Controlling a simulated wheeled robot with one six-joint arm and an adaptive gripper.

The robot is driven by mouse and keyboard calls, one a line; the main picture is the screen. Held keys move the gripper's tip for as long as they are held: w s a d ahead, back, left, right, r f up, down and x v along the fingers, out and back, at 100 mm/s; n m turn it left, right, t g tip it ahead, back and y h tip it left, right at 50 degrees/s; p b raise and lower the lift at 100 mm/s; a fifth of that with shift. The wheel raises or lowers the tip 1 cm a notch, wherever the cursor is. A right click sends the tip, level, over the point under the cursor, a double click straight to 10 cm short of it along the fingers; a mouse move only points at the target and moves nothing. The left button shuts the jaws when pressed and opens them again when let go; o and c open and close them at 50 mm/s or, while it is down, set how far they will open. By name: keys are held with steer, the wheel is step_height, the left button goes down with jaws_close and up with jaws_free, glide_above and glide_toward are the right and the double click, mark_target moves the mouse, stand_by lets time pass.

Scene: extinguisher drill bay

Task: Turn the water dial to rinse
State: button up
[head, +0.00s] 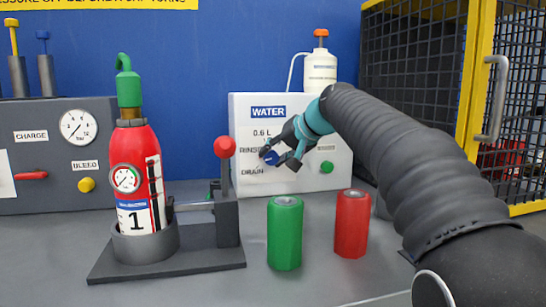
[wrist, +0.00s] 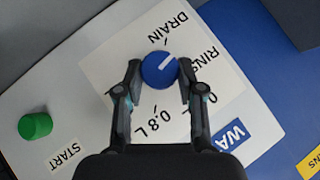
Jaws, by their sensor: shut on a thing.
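The blue water dial (head: 271,158) is on the white WATER panel (head: 247,120) at the back. In the wrist view, the dial (wrist: 157,75) sits between the two fingertips of my gripper (wrist: 160,71), which is shut on its sides. Its white pointer slants up and right, between the DRAIN mark and the RINSE label, nearer RINSE. The 0.8 L label is below the dial, and another litre label is partly hidden by the right finger. In the head view, my gripper (head: 284,153) reaches the panel from the right and covers part of the labels.
A green START button (wrist: 35,126) is beside the dial plate. On the bench, a red extinguisher (head: 140,165) stands in a holder with a red-knobbed lever (head: 225,147). Green (head: 285,232) and red (head: 351,223) cylinders stand before the panel. A yellow-framed cage (head: 475,90) is right.

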steer(key=y+b, duration=0.1)
steer(key=m+y+b, duration=0.2)
steer(key=shift+d+f, duration=0.2)
steer(key=shift+f, duration=0.05)
steer(key=shift+y, duration=0.4)
steer(key=o, duration=1.1)
steer(key=shift+o, duration=0.2)
steer(key=v, duration=1.2)
steer(key=shift+a, duration=0.1)
